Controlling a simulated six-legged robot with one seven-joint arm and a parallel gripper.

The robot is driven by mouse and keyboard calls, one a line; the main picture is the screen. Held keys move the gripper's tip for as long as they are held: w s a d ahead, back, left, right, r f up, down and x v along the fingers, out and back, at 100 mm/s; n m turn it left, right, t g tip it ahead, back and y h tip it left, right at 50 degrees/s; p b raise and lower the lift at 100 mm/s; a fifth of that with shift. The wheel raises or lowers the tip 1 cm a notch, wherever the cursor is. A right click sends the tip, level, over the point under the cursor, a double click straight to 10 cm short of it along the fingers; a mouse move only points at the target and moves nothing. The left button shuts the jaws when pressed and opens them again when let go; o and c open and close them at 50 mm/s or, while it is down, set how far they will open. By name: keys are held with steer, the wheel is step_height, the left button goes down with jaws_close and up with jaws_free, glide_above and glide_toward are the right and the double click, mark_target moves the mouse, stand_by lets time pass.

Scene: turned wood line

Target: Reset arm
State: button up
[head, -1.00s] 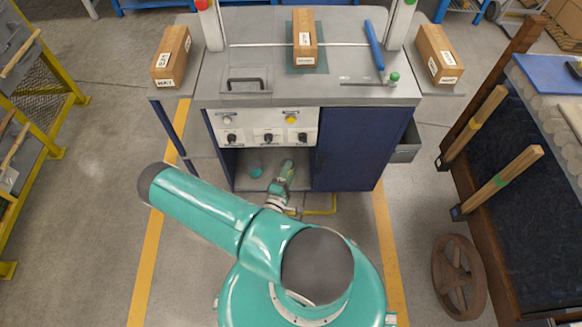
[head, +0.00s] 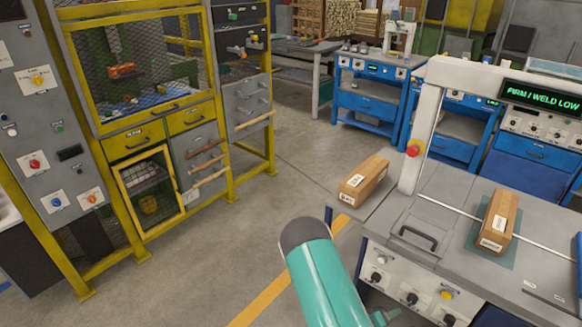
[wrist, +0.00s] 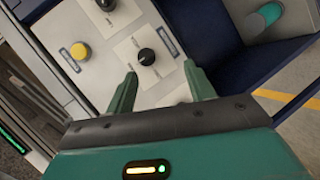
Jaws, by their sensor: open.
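My gripper (wrist: 162,88) shows in the wrist view with its two green fingers apart and nothing between them. It faces the grey control panel (wrist: 110,45) of the workbench, in front of a black knob (wrist: 147,57). A yellow button (wrist: 79,51) is to the left of the fingers. I cannot tell whether the fingers touch the panel.
A yellow-framed machine (head: 140,120) stands at the left. Blue benches (head: 370,100) stand at the back. The floor (head: 240,225) between is clear.

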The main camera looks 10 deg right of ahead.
steer(key=w+a+r+m+t+y, duration=0.25)
steer(key=w+a+r+y, duration=0.45)
steer(key=w+a+r, duration=0.5)
steer(key=s+a+r+y, duration=0.1)
steer(key=a+r+y, duration=0.5)
steer(key=r, duration=0.9)
steer(key=s+a+r+n+y, duration=0.1)
steer(key=s+a+r, duration=0.25)
steer(key=r, duration=0.35)
steer(key=s+a+r+n, duration=0.1)
steer(key=s+a+r, duration=0.2)
steer(key=s+r, duration=0.25)
steer(key=s+r+g, duration=0.1)
steer(key=s+r, duration=0.3)
steer(key=s, duration=0.4)
steer(key=s+d+r+g+h, duration=0.1)
steer(key=s+r, duration=0.3)
steer(key=s, duration=0.4)
steer(key=shift+d+r, duration=0.25)
steer(key=shift+r, duration=0.1)
steer(key=c, duration=0.4)
steer(key=shift+d+m, duration=0.15)
steer(key=shift+m, duration=0.1)
